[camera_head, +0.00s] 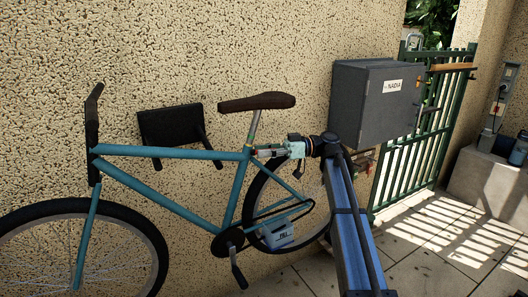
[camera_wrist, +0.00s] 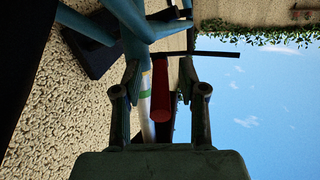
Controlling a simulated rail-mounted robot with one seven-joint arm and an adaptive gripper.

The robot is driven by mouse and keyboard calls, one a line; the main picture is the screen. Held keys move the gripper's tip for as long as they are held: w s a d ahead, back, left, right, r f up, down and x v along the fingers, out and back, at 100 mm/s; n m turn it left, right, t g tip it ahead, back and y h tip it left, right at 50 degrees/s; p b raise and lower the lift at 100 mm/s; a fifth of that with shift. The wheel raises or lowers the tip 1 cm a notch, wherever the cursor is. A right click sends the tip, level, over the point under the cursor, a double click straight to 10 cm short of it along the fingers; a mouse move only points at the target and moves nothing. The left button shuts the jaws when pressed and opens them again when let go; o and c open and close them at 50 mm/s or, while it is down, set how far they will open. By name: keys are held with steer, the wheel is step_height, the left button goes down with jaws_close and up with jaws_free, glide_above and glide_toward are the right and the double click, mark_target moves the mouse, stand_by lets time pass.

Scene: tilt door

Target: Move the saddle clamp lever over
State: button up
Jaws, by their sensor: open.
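The bicycle has a teal frame (camera_head: 175,153) and a brown saddle (camera_head: 257,102) on a pale seat post (camera_head: 254,127). My gripper (camera_head: 259,152) is at the seat tube just below the saddle, coming in from the right. In the wrist view my open gripper (camera_wrist: 160,75) has its two fingers on either side of a red lever (camera_wrist: 160,93), which lies between them. The lever's far end meets the teal frame tubes (camera_wrist: 130,20). I cannot tell whether a finger touches the lever. In the head view the lever is too small to make out clearly.
A grey wall box (camera_head: 360,105) hangs to the right, above my arm. A black wall bracket (camera_head: 170,125) is behind the frame. A green gate (camera_head: 428,130) stands further right. In the wrist view a thin dark bar (camera_wrist: 215,54) crosses beyond the fingers.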

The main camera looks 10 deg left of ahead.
steer(key=v, duration=1.2)
